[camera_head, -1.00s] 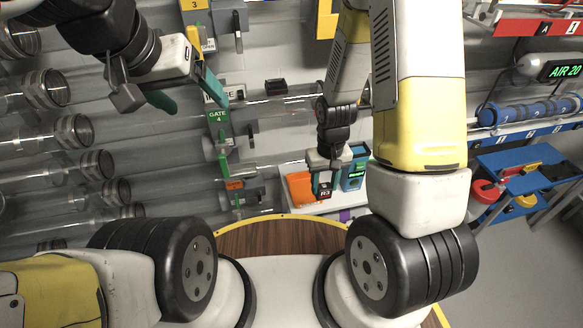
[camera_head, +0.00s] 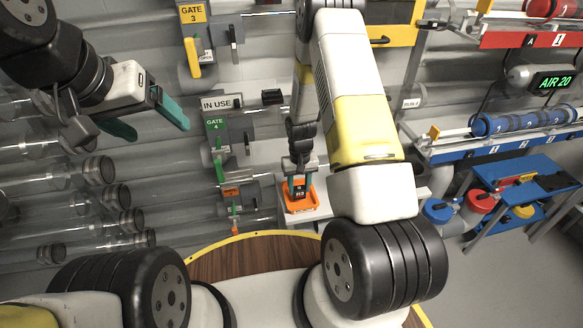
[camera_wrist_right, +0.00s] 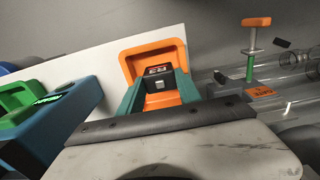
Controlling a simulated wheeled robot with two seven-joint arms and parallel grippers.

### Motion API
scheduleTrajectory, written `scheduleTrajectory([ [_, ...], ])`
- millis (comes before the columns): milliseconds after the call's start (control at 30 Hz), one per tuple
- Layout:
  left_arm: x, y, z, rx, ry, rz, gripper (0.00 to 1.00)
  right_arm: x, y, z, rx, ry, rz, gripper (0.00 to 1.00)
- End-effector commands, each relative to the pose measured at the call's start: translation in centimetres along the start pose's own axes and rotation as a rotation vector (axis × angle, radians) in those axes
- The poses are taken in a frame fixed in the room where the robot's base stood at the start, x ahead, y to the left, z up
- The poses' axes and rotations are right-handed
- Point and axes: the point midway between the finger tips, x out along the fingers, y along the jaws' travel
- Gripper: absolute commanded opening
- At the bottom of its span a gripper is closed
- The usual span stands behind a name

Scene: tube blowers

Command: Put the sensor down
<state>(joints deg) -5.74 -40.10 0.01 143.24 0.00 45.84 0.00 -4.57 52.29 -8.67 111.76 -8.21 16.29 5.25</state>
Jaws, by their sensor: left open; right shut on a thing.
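My right gripper (camera_head: 298,188) points down and is shut on the sensor (camera_head: 299,192), a small dark block with an R3 label. It holds the sensor over or inside an orange tray (camera_head: 313,206) on a pale shelf. Whether the sensor touches the tray floor I cannot tell. In the right wrist view the sensor (camera_wrist_right: 158,72) sits between the teal fingers, with the orange tray rim (camera_wrist_right: 150,46) around and beyond it. My left gripper (camera_head: 145,120) is open and empty at the upper left, in front of clear tubes.
A blue table (camera_head: 520,180) stands far right.

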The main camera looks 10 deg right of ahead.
Motion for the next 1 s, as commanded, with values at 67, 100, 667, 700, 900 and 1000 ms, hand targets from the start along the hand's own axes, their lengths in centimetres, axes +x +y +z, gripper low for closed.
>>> scheduleTrajectory([
  [67, 0.0, 0.0, 0.0, 0.0, 0.0, 0.0, 0.78, 0.1, 0.3, -1.0, -0.001, 0.001, 0.0, 0.0],
  [100, 0.0, 0.0, 0.0, 0.0, 0.0, 0.0, 0.78, 0.1, 0.5, -1.3, -0.001, 0.001, 0.0, 0.0],
  [667, 0.0, 0.0, 0.0, 0.0, 0.0, 0.0, 0.78, 3.7, 0.8, -2.4, -0.002, 0.0, 0.0, 0.0],
  [700, 0.0, 0.0, 0.0, 0.0, 0.0, 0.0, 0.78, 3.7, 0.8, -2.4, -0.002, 0.0, 0.0, 0.0],
  [900, 0.0, 0.0, 0.0, 0.0, 0.0, 0.0, 0.78, 4.0, 0.8, -2.4, -0.002, -0.001, 0.0, 0.43],
  [1000, 0.0, 0.0, 0.0, 0.0, 0.0, 0.0, 0.78, 4.0, 0.8, -2.4, -0.001, 0.0, 0.0, 0.5],
])
